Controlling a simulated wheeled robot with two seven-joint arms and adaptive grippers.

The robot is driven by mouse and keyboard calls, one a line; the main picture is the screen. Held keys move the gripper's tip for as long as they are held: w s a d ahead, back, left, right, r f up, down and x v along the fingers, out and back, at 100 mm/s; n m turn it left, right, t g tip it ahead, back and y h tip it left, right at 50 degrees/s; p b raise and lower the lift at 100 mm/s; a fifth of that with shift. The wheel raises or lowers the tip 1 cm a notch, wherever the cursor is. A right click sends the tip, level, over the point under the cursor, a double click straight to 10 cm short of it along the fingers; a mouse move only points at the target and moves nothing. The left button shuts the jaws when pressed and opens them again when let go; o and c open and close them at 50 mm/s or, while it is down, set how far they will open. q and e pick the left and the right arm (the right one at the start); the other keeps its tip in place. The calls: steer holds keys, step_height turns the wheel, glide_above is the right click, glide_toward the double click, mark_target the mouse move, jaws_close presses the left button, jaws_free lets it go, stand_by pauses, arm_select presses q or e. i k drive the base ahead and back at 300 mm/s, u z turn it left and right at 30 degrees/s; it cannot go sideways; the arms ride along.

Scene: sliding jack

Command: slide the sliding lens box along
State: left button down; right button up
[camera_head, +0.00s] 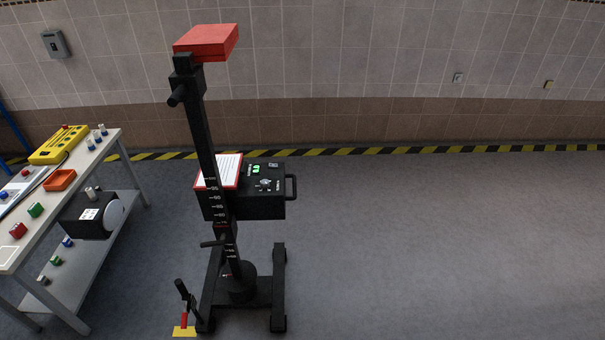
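The sliding lens box (262,207) is a black box with a dark control panel on top, small green displays and a handle (290,187) on its right side. It sits partway up a black upright column (203,130) marked with a white scale. A white sheet with a red border (222,172) lies on the box's left part. A red block (207,41) tops the column. The column stands on a black wheeled base (243,290) on the floor. Neither of my grippers shows in the head view.
A workbench (98,149) stands at the left with a yellow control box (58,144), an orange tray (59,180) and several small coloured parts. A black lever on a yellow floor plate (184,331) stands beside the base. The floor to the right is clear up to the striped wall edge.

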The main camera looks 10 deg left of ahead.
mark_target(250, 202)
steer(key=z, duration=0.45)
steer(key=i, duration=1.3)
steer(key=u, duration=1.45)
